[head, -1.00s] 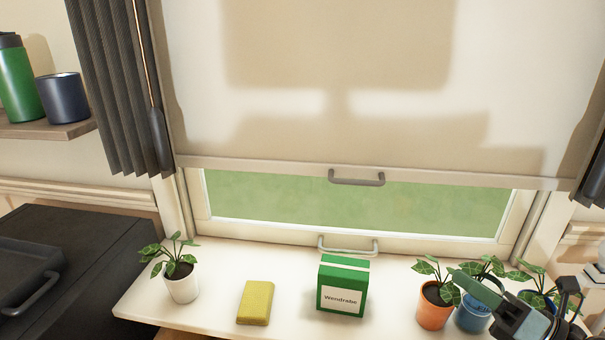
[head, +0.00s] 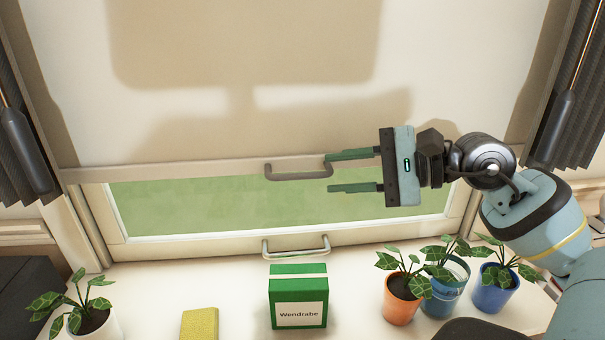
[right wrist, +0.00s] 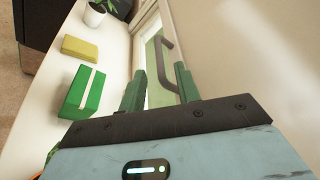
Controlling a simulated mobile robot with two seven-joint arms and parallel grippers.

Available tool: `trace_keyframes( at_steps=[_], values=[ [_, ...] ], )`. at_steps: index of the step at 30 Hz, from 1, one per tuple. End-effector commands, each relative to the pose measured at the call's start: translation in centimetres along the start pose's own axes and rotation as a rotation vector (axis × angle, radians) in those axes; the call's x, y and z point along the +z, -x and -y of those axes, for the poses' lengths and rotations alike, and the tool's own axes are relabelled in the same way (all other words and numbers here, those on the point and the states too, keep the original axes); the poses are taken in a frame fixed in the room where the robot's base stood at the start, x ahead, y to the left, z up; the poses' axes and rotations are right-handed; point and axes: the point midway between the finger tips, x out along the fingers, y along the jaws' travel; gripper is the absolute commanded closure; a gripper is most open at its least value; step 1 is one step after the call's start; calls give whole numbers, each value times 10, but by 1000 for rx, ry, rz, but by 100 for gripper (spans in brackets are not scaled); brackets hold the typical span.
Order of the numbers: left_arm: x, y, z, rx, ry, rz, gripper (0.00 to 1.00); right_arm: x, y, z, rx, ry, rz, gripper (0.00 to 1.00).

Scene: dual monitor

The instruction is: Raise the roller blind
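The roller blind (head: 240,110) is a beige sheet, partly lowered over the window, with a pale bottom bar (head: 180,172). A grey blind handle (head: 298,175) hangs from that bar; it also shows in the right wrist view (right wrist: 166,52), just ahead of the fingers. My right gripper (head: 330,172) comes in from the right with its green fingers apart and nothing held. Its tips are close to the handle's right end; I cannot tell whether the upper finger touches it. In the right wrist view the gripper (right wrist: 158,72) is open too. My left gripper is not in view.
A second handle (head: 296,250) sits on the window's lower frame. On the sill below stand a green box (head: 298,290), a yellow sponge-like block (head: 199,324), a white-potted plant (head: 92,322) and several plants at right, including an orange pot (head: 400,302). Dark curtains hang on both sides.

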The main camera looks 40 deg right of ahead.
Motion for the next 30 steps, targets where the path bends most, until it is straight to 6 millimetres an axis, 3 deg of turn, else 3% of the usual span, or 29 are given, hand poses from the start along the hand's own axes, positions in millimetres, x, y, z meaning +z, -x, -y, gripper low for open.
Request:
trace_keyframes(
  at_steps=[18,30],
  values=[
    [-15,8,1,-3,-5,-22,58,1,-54,2,-4,-1,1,67],
    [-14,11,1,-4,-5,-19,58,0,-65,0,-1,-2,1,67]
  ],
)
